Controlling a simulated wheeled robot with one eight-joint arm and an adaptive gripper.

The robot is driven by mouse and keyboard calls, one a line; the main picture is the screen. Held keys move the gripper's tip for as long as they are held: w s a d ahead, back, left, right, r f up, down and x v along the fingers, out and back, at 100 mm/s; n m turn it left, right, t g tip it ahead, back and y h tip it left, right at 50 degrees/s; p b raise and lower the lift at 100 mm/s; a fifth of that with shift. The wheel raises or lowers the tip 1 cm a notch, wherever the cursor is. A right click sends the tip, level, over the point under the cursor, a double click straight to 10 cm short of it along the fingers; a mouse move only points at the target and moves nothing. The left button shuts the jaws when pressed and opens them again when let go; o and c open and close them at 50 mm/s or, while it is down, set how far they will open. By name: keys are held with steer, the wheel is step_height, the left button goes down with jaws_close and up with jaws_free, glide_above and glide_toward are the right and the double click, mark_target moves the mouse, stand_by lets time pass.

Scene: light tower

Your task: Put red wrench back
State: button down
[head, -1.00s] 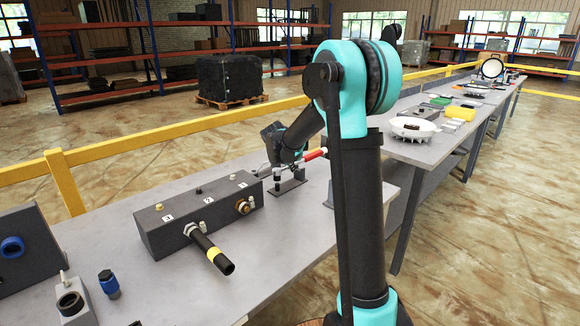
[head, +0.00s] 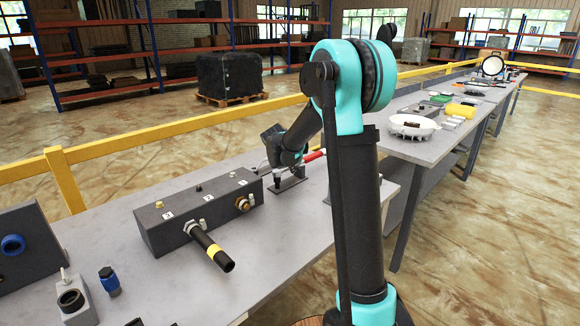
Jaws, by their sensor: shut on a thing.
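The red wrench (head: 314,156) shows as a short red handle, partly hidden behind my arm, just above a small dark stand (head: 291,187) on the near table. My gripper (head: 277,172) is small in the head view, at the stand, and is shut on the wrench. My wrist and forearm cover much of the wrench. I cannot tell whether the wrench touches the stand.
A dark box with numbered fittings (head: 170,228) and a black, yellow-banded handle (head: 212,250) stands left of the stand. Blue-capped parts (head: 109,280) sit at front left. A yellow rail (head: 130,148) runs behind the table (head: 200,300).

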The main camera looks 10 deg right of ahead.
steer(key=shift+f, duration=0.45)
steer(key=c, duration=1.5)
jaws_free()
steer(key=shift+o, duration=0.2)
steer(key=v, duration=1.2)
